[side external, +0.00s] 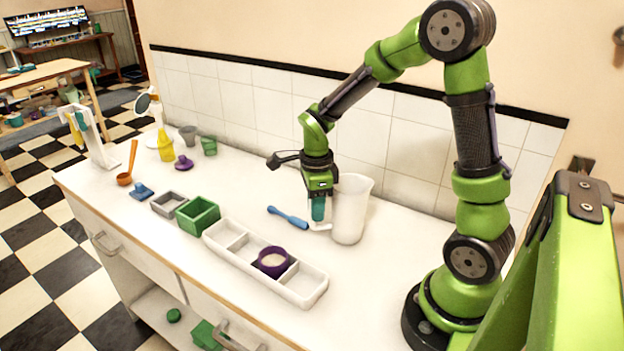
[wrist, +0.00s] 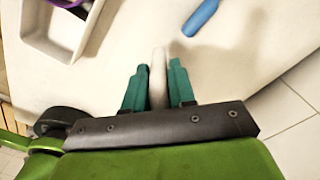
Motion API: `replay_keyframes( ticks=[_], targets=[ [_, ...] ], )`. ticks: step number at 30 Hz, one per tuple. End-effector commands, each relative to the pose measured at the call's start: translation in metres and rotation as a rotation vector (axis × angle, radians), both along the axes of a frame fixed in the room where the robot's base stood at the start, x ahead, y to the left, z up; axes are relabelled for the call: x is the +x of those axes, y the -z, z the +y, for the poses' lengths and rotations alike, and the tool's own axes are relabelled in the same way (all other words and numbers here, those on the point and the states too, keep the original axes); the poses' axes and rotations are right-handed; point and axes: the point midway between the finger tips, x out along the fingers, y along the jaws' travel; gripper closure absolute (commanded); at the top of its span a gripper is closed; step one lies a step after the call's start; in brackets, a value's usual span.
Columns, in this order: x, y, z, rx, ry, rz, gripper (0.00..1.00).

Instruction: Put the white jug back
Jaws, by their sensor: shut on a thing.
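The white jug (side external: 351,210) is upright at the middle right of the worktop in the side view, near the tiled wall. My gripper (side external: 318,210) points down just left of the jug and is shut on its white handle. In the wrist view, my gripper's teal fingers (wrist: 158,88) stand on either side of a white strip, the jug's handle (wrist: 158,66). The jug's body is hidden in the wrist view. I cannot tell whether its base touches the worktop.
A blue tool (side external: 288,217) lies left of my gripper. A white divided tray (side external: 312,287) holds a purple cup (side external: 273,262) in front. Green (side external: 198,215) and grey (side external: 169,204) boxes stand left of it. A yellow bottle (side external: 166,147) and small cups stand farther back.

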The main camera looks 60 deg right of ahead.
Motion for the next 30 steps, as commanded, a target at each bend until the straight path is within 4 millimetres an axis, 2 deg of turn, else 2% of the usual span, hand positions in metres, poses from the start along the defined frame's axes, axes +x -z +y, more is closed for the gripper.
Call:
replay_keyframes(
  ticks=[5, 6, 12, 23, 26, 30],
  targets=[
    [0.000, 0.003, 0.000, 0.000, 0.000, 0.000, 1.00],
    [0.000, 0.004, 0.000, 0.000, 0.000, 0.000, 0.74],
    [0.000, 0.003, 0.000, 0.000, 0.000, 0.000, 0.45],
    [0.001, -0.002, 0.000, -0.001, 0.000, -0.002, 0.45],
    [0.001, -0.015, 0.000, -0.001, -0.001, -0.004, 0.45],
    [0.002, -0.046, 0.000, -0.002, -0.001, -0.008, 0.45]
  ],
)
